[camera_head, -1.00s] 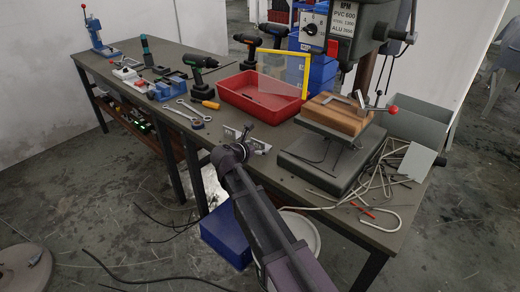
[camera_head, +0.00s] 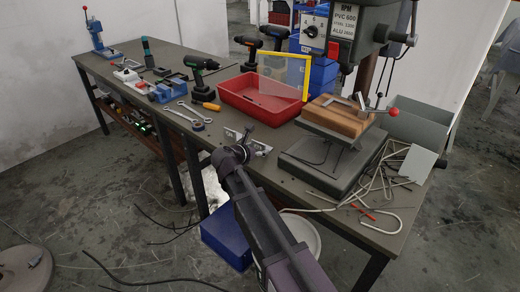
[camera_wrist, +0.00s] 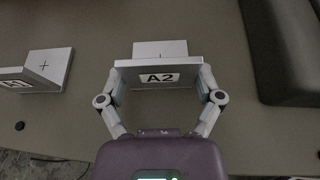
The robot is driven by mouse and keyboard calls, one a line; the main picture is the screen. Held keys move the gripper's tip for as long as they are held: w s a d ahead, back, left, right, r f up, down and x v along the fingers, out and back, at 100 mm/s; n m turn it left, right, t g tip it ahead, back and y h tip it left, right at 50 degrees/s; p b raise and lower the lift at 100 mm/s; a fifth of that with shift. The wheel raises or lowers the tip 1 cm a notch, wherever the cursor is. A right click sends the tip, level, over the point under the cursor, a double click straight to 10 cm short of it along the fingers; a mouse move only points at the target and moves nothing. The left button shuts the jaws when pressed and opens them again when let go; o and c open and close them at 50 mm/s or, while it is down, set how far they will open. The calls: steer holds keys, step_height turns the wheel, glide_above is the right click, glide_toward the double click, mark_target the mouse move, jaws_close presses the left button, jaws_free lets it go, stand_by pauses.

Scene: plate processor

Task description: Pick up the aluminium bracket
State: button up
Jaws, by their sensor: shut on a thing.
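An aluminium bracket (camera_wrist: 160,68), an angled grey plate labelled A2, is in the middle of the wrist view. My gripper (camera_wrist: 160,86) is shut on it, with one finger on each side of the labelled face. In the head view my gripper (camera_head: 246,140) is over the front edge of the bench, and my wrist and fingers partly hide the bracket there. A second, similar bracket (camera_wrist: 40,75) with a label and a cross mark lies to the left, apart from my gripper. I cannot tell whether the held bracket touches the bench.
The bench (camera_head: 285,185) has a drill press with a wooden block (camera_head: 337,117) to the right. A red tray (camera_head: 260,97) stands behind my gripper. Spanners (camera_head: 185,113) and a tape roll (camera_head: 198,126) lie left. Bent rods (camera_head: 385,205) clutter the right end.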

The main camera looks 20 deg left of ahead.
step_height(320, 180, up, 3)
steer(key=p, duration=0.3)
steer(key=shift+r, duration=0.15)
steer(key=s+d+r+p, duration=0.1)
steer(key=s+p, duration=0.1)
steer(key=s, duration=1.4)
steer(key=shift+d+r, duration=0.35)
steer(key=shift+d, duration=0.05)
steer(key=shift+d, duration=0.1)
